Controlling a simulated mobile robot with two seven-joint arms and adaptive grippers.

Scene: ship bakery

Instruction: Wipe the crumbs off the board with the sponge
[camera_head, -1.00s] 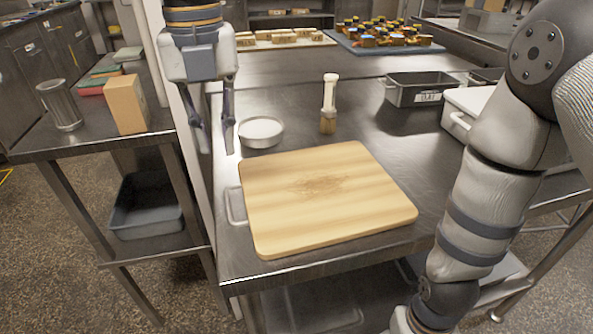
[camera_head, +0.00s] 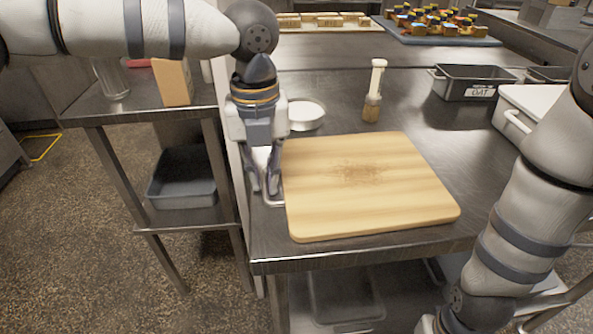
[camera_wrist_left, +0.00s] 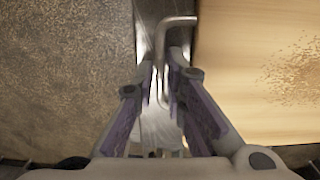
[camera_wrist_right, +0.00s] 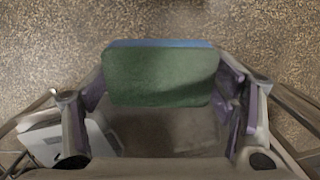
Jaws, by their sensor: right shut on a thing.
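The wooden board (camera_head: 375,200) lies on the steel table with a patch of brown crumbs (camera_head: 358,172) near its middle. The crumbs also show at the right of the left wrist view (camera_wrist_left: 300,75). A metal handle (camera_wrist_left: 182,20) stands out from the board's left side. My left gripper (camera_head: 264,188) points down at this side, fingers apart, with the handle between them in the left wrist view. My right gripper (camera_wrist_right: 160,95) is shut on the sponge (camera_wrist_right: 160,78), which has a green face and a blue edge. The right gripper is outside the head view.
A round white dish (camera_head: 306,115) and an upright brush (camera_head: 373,92) stand behind the board. A grey bin (camera_head: 472,85) and a white lidded box (camera_head: 540,105) stand at the right. A side table with a cardboard box (camera_head: 174,82) is at the left.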

